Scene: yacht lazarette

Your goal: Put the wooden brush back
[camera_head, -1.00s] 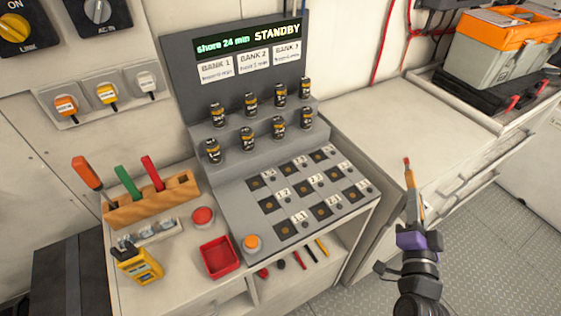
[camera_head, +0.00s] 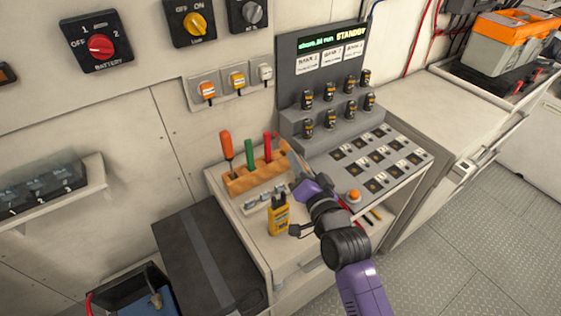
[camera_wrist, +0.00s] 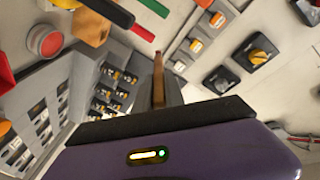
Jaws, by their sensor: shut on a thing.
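My gripper (camera_head: 302,178) is shut on the wooden brush. In the wrist view the brush (camera_wrist: 158,78) is a narrow brown stick standing out from between the grey fingers; its lower part is hidden by them. The wooden block (camera_head: 243,183) on the counter holds tools with orange (camera_head: 226,146), green (camera_head: 250,148) and red (camera_head: 274,148) handles. In the head view my gripper is just right of the block's right end, in front of the sloping panel. I cannot tell whether the brush touches anything there.
A yellow meter (camera_head: 278,220) stands at the counter's front, close to my wrist. The grey battery panel (camera_head: 395,165) with several black cells rises to the right. A dark case (camera_head: 180,245) is on the lower left. A toolbox (camera_head: 500,45) is at the far right.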

